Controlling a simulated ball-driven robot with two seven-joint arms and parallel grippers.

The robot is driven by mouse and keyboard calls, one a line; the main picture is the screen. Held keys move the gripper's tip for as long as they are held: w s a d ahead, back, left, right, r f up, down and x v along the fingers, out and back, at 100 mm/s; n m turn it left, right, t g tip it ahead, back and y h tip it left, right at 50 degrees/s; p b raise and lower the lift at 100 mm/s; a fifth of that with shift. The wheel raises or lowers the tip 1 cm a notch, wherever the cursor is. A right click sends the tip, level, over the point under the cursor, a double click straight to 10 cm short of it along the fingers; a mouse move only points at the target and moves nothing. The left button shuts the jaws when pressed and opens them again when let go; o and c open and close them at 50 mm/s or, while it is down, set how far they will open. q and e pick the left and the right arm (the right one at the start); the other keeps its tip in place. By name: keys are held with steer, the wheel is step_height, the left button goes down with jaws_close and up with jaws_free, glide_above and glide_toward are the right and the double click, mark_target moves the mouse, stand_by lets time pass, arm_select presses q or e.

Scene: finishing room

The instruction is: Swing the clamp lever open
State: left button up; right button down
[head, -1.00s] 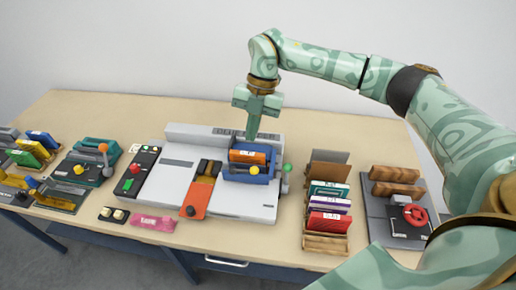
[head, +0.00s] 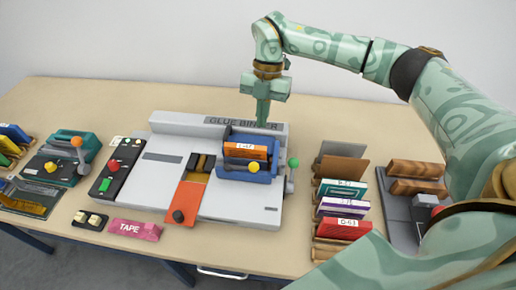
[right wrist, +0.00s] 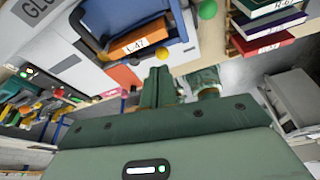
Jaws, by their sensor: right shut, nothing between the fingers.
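The glue binder (head: 150,185) is a pale grey machine in the middle of the bench. On it sits a blue clamp (head: 230,172) with an orange book (head: 245,151) in it. A yellow ball knob (head: 253,167) is on the clamp's front, and a lever with a green ball (head: 293,162) stands at the machine's right side. I cannot tell for sure which is the clamp lever. My right gripper (head: 263,122) is shut and empty, pointing down above the clamp's back. In the right wrist view its fingers (right wrist: 160,75) appear just below the yellow knob (right wrist: 162,57). My left gripper is out of view.
A rack of books (head: 342,205) stands right of the binder, beside a grey unit with brown blocks (head: 415,188). A black button panel (head: 117,165) and a teal device (head: 60,165) are to the left. A pink tape box (head: 134,229) lies in front. The bench behind is clear.

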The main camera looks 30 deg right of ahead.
mark_target(258, 150)
steer(key=x, duration=1)
steer(key=shift+b, duration=0.4)
